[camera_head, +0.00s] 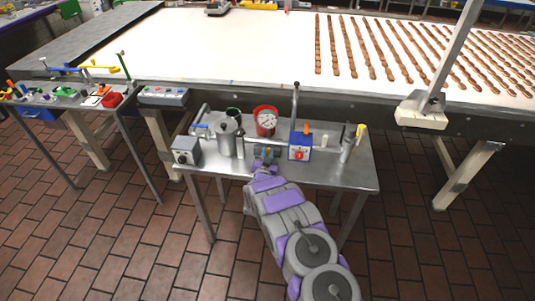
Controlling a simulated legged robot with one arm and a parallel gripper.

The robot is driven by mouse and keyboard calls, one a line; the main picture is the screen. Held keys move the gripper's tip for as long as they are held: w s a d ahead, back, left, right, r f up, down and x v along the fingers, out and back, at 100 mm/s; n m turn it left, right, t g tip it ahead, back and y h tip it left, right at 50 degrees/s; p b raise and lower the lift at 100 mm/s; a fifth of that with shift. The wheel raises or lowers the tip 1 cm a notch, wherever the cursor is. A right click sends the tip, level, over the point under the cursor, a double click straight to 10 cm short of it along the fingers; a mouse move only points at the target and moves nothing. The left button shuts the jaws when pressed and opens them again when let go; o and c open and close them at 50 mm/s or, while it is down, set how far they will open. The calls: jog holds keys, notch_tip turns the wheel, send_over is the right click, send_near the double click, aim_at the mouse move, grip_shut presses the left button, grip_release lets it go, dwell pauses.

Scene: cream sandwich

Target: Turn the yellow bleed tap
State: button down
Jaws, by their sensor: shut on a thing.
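A yellow tap handle (361,131) stands on a metal cylinder (346,147) at the right end of the table, apart from my gripper. I cannot tell whether this handle or the small yellow bit at my gripper is the bleed tap.
A large conveyor (200,45) carrying rows of brown pieces runs behind. A side table (62,100) stands at left.

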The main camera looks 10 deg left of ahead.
jog(key=shift+a+r+n, duration=0.1)
jog(key=shift+a+n, duration=0.1)
jog(key=shift+n, duration=0.3)
jog(key=c, duration=1)
grip_release()
jog(key=shift+c, duration=0.2)
jog(key=s+p, duration=0.3)
jog(key=s, duration=1.4)
jog(key=shift+s+a, duration=0.2)
jog(key=shift+a, duration=0.1)
jog(key=shift+w, duration=0.15)
